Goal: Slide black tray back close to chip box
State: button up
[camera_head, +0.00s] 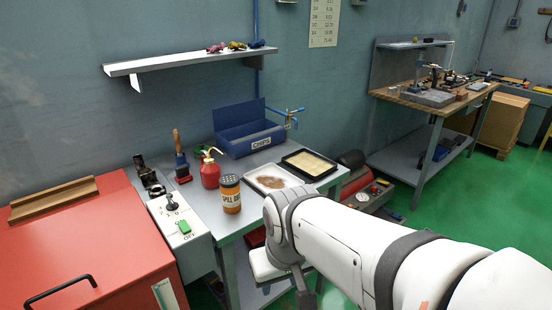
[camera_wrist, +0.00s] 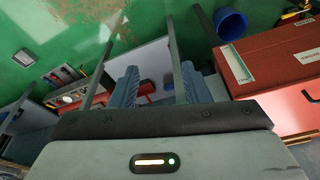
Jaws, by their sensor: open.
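The black tray (camera_head: 317,178) lies on the grey bench top in the head view, near its right end, with a pale cream layer inside. The blue chip box (camera_head: 239,146), labelled CHIPS, stands behind and left of it against the wall, with a gap between them. My gripper shows in the wrist view (camera_wrist: 158,76), open with nothing between its fingers. In the head view my gripper (camera_head: 290,279) is partly hidden by my arm, in front of the bench and away from the black tray. The tray does not clearly show in the wrist view.
A silver tray (camera_head: 250,179) with brown residue lies left of the black tray. An orange bottle (camera_head: 231,196), a red oil can (camera_head: 210,173) and a brush (camera_head: 181,160) stand further left. A blue valve pipe (camera_head: 290,118) juts out beside the chip box. A shelf (camera_head: 190,60) hangs above.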

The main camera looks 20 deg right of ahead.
aim_at(314, 167)
jog(key=k, duration=0.35)
jog(key=z, duration=2.25)
jog(key=i, duration=1.7)
jog(key=u, duration=1.85)
jog(key=i, duration=1)
jog(key=z, duration=0.05)
